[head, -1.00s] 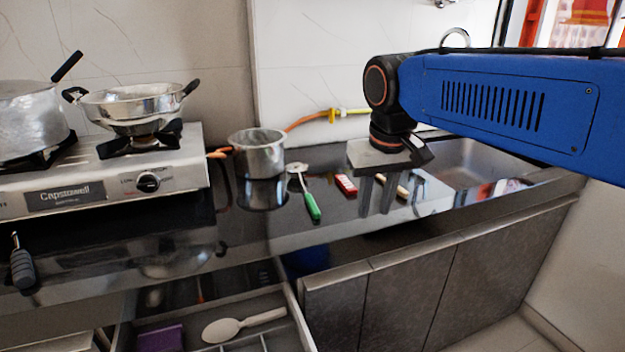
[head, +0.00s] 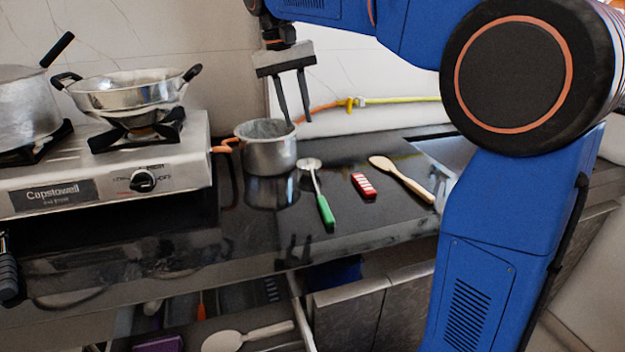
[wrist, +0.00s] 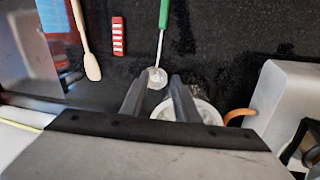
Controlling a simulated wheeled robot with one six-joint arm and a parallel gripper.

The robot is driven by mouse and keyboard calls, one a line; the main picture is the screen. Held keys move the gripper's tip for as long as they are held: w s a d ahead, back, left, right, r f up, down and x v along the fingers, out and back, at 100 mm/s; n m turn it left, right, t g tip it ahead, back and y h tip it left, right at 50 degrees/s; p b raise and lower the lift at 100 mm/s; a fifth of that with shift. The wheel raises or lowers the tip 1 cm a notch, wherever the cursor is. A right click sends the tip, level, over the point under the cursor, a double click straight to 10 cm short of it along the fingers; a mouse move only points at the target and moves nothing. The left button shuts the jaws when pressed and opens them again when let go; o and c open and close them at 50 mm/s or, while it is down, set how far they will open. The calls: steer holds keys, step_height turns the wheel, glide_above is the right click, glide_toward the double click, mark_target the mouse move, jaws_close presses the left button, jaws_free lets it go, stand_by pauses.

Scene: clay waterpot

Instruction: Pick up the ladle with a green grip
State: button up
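The ladle with a green grip (head: 326,212) lies on the black counter, its round metal bowl toward the wall and its grip toward the front edge. It also shows in the wrist view (wrist: 161,45), bowl near the fingertips in the picture. My gripper (head: 296,120) is above the counter, fingers pointing down and apart, with nothing between them. In the head view it appears above and near the right rim of a metal pot (head: 270,155). In the wrist view the fingers (wrist: 157,80) show a clear gap and partly cover the pot.
A red and white object (head: 363,186) and a wooden spoon (head: 402,178) lie right of the ladle. The gas stove (head: 180,170) with a wok and a large pot stands left. An open drawer (head: 298,322) is below the counter.

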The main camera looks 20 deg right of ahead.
glide_above(313, 175)
steer(key=a, duration=0.2)
steer(key=f, duration=1.1)
steer(key=shift+s+d, duration=0.15)
steer(key=shift+s, duration=0.05)
steer(key=shift+w+d+f, duration=0.1)
steer(key=shift+d+f, duration=0.15)
steer(key=shift+f, duration=0.6)
steer(key=shift+w+d+f, duration=0.1)
steer(key=shift+d+f, duration=0.1)
steer(key=shift+f, duration=0.6)
steer(key=shift+d+f, duration=0.25)
steer(key=shift+f, duration=0.6)
jaws_close()
